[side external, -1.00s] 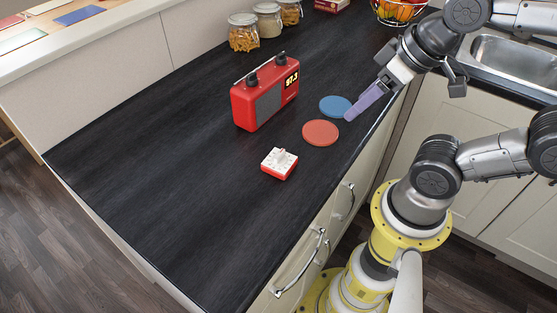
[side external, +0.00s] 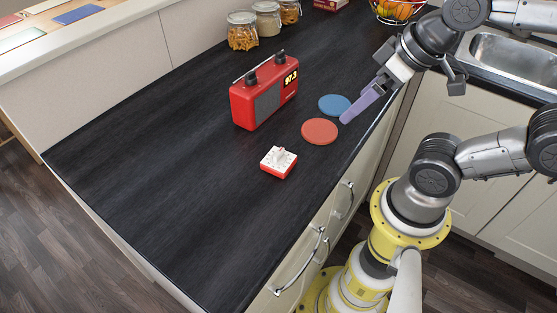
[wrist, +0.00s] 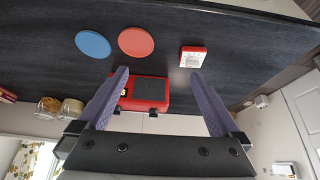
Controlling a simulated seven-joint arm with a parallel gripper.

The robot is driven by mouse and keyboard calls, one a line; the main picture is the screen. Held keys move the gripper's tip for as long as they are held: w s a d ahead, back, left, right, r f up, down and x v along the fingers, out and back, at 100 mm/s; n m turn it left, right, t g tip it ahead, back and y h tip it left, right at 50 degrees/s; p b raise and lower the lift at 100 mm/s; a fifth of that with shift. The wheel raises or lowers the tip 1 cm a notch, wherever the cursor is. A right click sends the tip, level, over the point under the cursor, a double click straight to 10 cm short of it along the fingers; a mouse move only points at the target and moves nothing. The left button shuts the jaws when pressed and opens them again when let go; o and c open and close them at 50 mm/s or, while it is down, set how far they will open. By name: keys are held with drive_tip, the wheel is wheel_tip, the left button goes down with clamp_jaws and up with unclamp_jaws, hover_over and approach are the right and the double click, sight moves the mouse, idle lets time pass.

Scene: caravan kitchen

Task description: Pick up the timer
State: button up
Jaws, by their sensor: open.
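The timer (side external: 279,162) is a small red block with a white top and a raised dial. It lies on the dark counter (side external: 190,190) in front of the red radio. In the wrist view the timer (wrist: 193,57) lies beyond the fingertips, toward the right one. My gripper (side external: 351,112) has purple fingers and is above the counter's right edge, near the coasters and apart from the timer. In the wrist view my gripper (wrist: 158,72) has its fingers spread wide, with nothing held between them.
The red radio (side external: 264,92) stands behind the timer. A blue coaster (side external: 334,105) and a red coaster (side external: 320,131) lie flat between timer and gripper. Glass jars (side external: 242,31) and a fruit bowl (side external: 400,10) stand at the back. The counter left of the timer is clear.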

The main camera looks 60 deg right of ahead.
drive_tip(key=w+a+r+n+g, duration=0.1)
drive_tip(key=w+r+n+g, duration=0.15)
drive_tip(key=n, duration=0.75)
drive_tip(key=n+g, duration=0.3)
drive_tip(key=n, duration=0.6)
hover_over(279, 152)
wheel_tip(279, 152, down, 3)
drive_tip(key=f, duration=0.8)
drive_tip(key=shift+s+a, duration=0.2)
drive_tip(key=shift+a, duration=0.05)
drive_tip(key=shift+w+d+f, duration=0.1)
drive_tip(key=shift+d+f, duration=0.05)
drive_tip(key=shift+f, duration=1.3)
drive_tip(key=shift+w+d+f, duration=0.1)
drive_tip(key=shift+f, duration=1.3)
drive_tip(key=shift+c, duration=0.3)
